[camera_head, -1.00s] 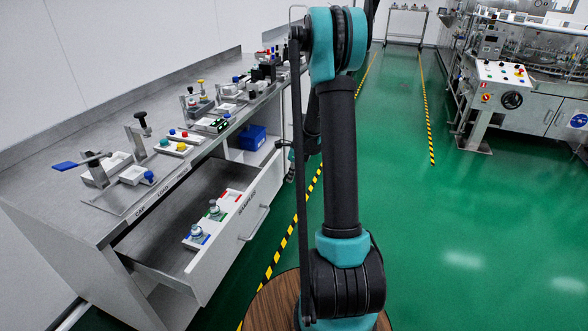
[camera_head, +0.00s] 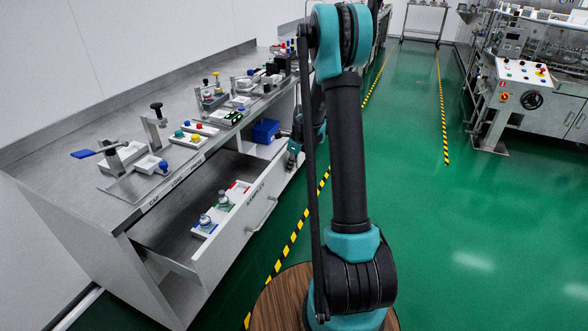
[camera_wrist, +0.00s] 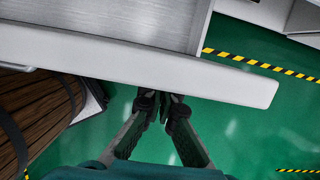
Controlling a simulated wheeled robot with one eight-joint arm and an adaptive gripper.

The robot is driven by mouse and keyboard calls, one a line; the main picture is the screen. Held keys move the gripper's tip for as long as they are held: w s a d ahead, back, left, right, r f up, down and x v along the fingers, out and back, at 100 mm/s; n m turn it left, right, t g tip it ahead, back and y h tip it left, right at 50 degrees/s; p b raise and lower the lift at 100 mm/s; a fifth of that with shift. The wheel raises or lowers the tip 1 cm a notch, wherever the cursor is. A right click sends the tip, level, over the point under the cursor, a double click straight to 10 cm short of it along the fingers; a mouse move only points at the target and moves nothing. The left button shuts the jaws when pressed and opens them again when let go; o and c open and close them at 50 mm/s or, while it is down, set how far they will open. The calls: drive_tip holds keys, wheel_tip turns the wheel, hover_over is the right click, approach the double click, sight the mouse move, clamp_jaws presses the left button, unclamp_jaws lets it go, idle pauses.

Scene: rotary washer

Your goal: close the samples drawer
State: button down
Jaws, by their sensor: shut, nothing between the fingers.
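The samples drawer (camera_head: 236,238) stands pulled out from the steel bench, with its labelled front and bar handle facing right. Inside it, sample holders with blue, green and red marks (camera_head: 204,226) lie along the front panel. In the wrist view the drawer's white front panel (camera_wrist: 215,80) crosses the picture, with its bare grey floor (camera_wrist: 150,22) behind it. My gripper (camera_wrist: 163,97) is shut and empty, on the outer side of the panel near its far end. Its fingertips are at the panel's edge; I cannot tell whether they touch. In the head view my arm partly hides the gripper.
The bench top (camera_head: 60,167) holds trays, coloured caps and small fixtures. A blue bin (camera_head: 265,131) sits on an open shelf beyond the drawer. Green floor (camera_head: 420,230) with yellow-black tape is free to the right. A machine with a control panel (camera_head: 522,72) stands at far right.

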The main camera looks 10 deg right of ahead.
drive_tip(key=w+a, duration=0.5)
drive_tip(key=a, duration=0.2)
drive_tip(key=w+a, duration=0.5)
drive_tip(key=a, duration=0.1)
drive_tip(key=w+a, duration=0.5)
drive_tip(key=a, duration=0.2)
drive_tip(key=shift+a, duration=0.35)
drive_tip(key=shift+w, duration=0.1)
